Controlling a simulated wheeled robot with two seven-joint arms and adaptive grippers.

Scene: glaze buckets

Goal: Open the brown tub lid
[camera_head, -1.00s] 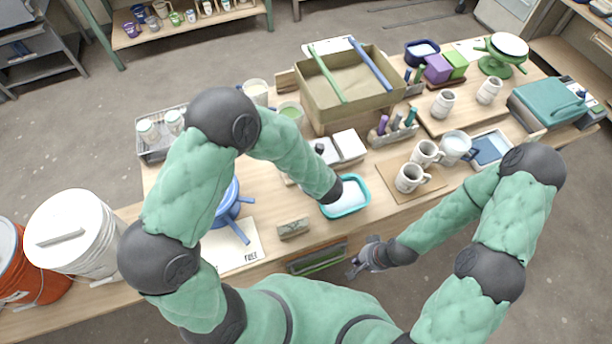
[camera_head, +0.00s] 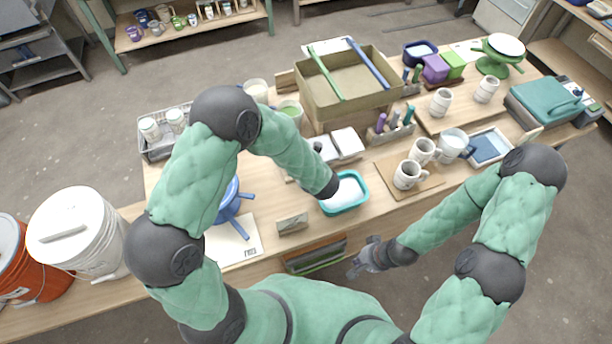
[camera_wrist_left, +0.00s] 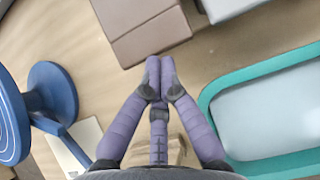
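A brown two-tone block (camera_wrist_left: 145,28), which looks like the brown tub, shows at the top of the left wrist view, cut off by the frame edge. I cannot make out its lid clearly. In the head view it is mostly hidden by my left arm. My left gripper (camera_wrist_left: 160,64) has its purple fingertips together just short of the block's near edge, with nothing seen between them; touching or apart is unclear. In the head view my left gripper is hidden behind its forearm. My right gripper (camera_head: 362,262) hangs at the table's front edge, its finger opening too small to tell.
A teal tray (camera_head: 343,193) lies right of my left gripper, a blue turntable (camera_wrist_left: 52,95) left. Pale tubs (camera_head: 348,143) stand behind. A grey block (camera_head: 292,224) sits near the front edge. Mugs (camera_head: 408,174) stand to the right, a white bucket (camera_head: 75,232) far left.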

